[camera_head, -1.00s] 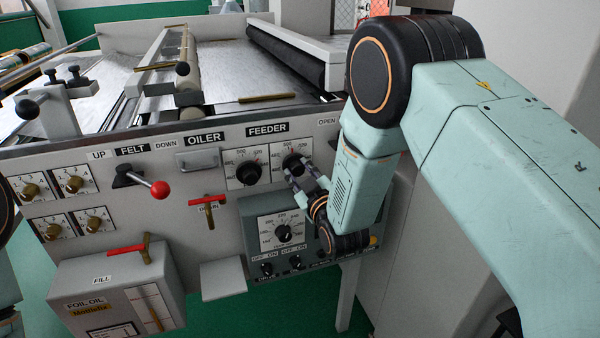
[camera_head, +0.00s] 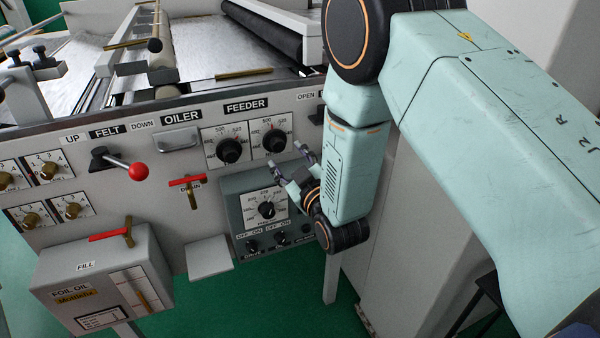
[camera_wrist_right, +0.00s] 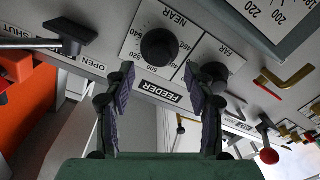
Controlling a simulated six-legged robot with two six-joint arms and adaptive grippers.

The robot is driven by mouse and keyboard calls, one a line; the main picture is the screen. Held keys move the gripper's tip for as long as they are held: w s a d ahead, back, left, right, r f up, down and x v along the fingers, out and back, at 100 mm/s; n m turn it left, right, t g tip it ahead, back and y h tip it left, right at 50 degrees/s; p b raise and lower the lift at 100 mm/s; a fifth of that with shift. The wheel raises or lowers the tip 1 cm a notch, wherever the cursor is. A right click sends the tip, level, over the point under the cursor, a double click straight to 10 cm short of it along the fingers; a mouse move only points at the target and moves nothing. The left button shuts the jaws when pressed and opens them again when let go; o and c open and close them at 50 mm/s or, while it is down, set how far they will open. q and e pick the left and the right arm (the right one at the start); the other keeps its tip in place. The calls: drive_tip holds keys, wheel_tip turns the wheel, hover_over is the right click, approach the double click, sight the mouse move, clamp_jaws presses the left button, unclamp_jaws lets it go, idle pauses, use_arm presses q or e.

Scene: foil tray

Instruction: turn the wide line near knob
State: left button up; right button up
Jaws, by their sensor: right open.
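The near knob (camera_wrist_right: 159,47) is a round black knob on a white scale plate marked NEAR in the right wrist view. It is the right-hand of the two feeder dials in the head view (camera_head: 274,141). My right gripper (camera_head: 289,162) is open and empty, below and to the right of this knob in the head view. In the right wrist view its two fingers (camera_wrist_right: 160,78) stand apart on either side of the knob's direction, with the knob beyond the tips. No contact shows. My left gripper is not in view.
The far knob (camera_wrist_right: 215,77) is close beside the near one; it also shows in the head view (camera_head: 229,150). A grey control box (camera_head: 238,222) with a dial sits below. A red-tipped lever (camera_head: 138,171) and a red-handled valve (camera_head: 188,180) project from the panel to the left.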

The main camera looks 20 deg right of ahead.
drive_tip(key=s, duration=0.6)
drive_tip(key=shift+s+d, duration=0.2)
drive_tip(key=shift+s, duration=0.1)
drive_tip(key=shift+r, duration=0.1)
drive_tip(key=s+d+f+m+g, duration=0.2)
drive_tip(key=s+f+m+g, duration=0.3)
drive_tip(key=s+f+g, duration=0.95)
drive_tip(key=s+f, duration=0.3)
drive_tip(key=s, duration=0.3)
drive_tip(key=s+f+m+g, duration=0.1)
drive_tip(key=s+f, duration=0.3)
drive_tip(key=s, duration=0.4)
drive_tip(key=s+d+f+g+h, duration=0.1)
drive_tip(key=s+f+g, duration=0.1)
drive_tip(key=s+f, duration=0.2)
drive_tip(key=s, duration=0.3)
drive_tip(key=shift+s+f+m, duration=0.2)
drive_tip(key=shift+f+m, duration=0.1)
drive_tip(key=shift+f, duration=0.05)
